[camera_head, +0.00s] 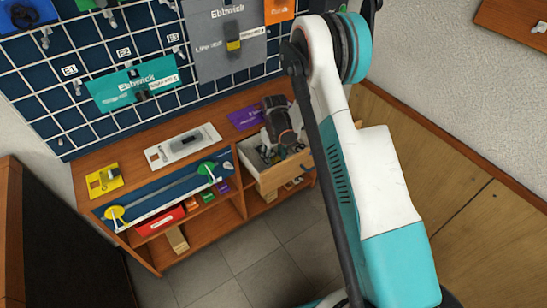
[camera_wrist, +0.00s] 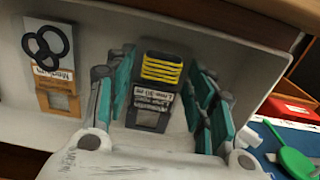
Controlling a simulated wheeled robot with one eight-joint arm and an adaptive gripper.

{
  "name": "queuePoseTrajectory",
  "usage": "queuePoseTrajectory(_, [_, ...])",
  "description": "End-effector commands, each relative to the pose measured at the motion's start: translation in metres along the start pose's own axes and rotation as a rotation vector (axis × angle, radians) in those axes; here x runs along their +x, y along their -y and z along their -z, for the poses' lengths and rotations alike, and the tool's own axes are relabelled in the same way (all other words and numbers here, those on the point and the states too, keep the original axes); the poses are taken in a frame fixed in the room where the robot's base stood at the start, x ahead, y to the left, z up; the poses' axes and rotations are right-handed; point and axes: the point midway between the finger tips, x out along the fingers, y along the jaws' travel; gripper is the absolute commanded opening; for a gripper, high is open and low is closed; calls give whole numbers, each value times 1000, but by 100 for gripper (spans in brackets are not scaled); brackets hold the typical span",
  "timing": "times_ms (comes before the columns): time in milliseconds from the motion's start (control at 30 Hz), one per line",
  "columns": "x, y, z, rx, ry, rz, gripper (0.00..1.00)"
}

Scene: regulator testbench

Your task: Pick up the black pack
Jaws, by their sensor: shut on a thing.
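The black pack (camera_wrist: 155,100) is a dark, flat pack with yellow bars at its top and white printed labels below. In the wrist view it stands between the teal fingers of my gripper (camera_wrist: 163,80). My gripper is shut on it, over the open drawer. In the head view my gripper (camera_head: 280,120) is at the open drawer (camera_head: 287,174), and the pack cannot be made out there.
A card pack with black rings (camera_wrist: 50,65) lies to the left in the pale drawer. A wooden shelf unit (camera_head: 145,248) carries a blue board (camera_head: 160,195), a yellow pack (camera_head: 103,180) and a white pack (camera_head: 183,146). A wire grid with hanging packs rises behind. Grey floor lies in front.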

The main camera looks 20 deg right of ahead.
Motion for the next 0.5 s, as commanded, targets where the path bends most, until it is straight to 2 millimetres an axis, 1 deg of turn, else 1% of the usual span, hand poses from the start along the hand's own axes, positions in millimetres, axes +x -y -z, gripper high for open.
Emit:
queuePoseTrajectory(167, [-15, 0, 0, 0, 0, 0, 24])
queuePoseTrajectory(267, [-28, 0, 0, 0, 0, 0, 24])
queuePoseTrajectory(500, [-28, 0, -9, 2, -162, 1, 24])
